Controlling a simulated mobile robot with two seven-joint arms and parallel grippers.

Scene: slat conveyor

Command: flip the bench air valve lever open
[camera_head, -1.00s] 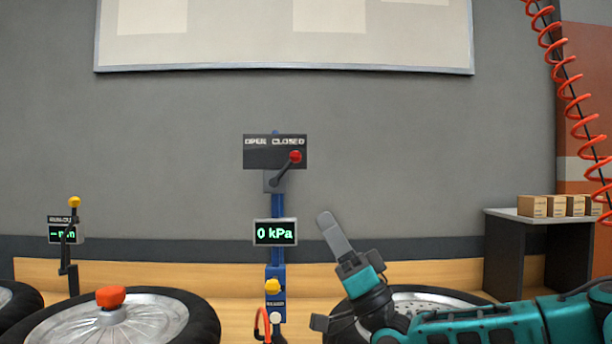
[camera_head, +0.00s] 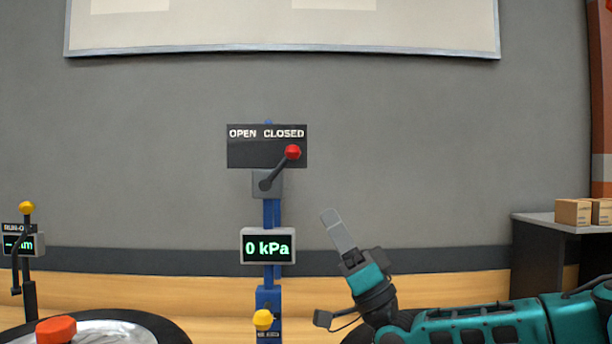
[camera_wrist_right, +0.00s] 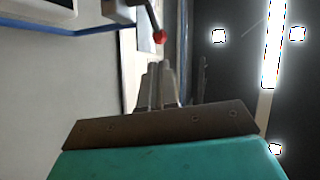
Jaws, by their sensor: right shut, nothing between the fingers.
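The air valve lever (camera_head: 279,168) is a dark arm with a red knob on a grey block atop a blue post. It tilts up to the right, its knob under the word CLOSED on the dark sign (camera_head: 250,154). The display (camera_head: 268,247) below reads 0 kPa. My right gripper (camera_head: 331,220) is shut and empty, pointing up, to the right of the post and lower than the lever, apart from it. In the right wrist view the red knob (camera_wrist_right: 160,37) shows just beyond the shut fingers (camera_wrist_right: 160,85). My left gripper is not in view.
A yellow knob (camera_head: 263,320) is low on the post. A second post with a yellow knob (camera_head: 27,208) and display stands at the left. A wheel with an orange cap (camera_head: 56,330) is at bottom left. Boxes (camera_head: 573,212) sit on a side table. The wall space around the lever is clear.

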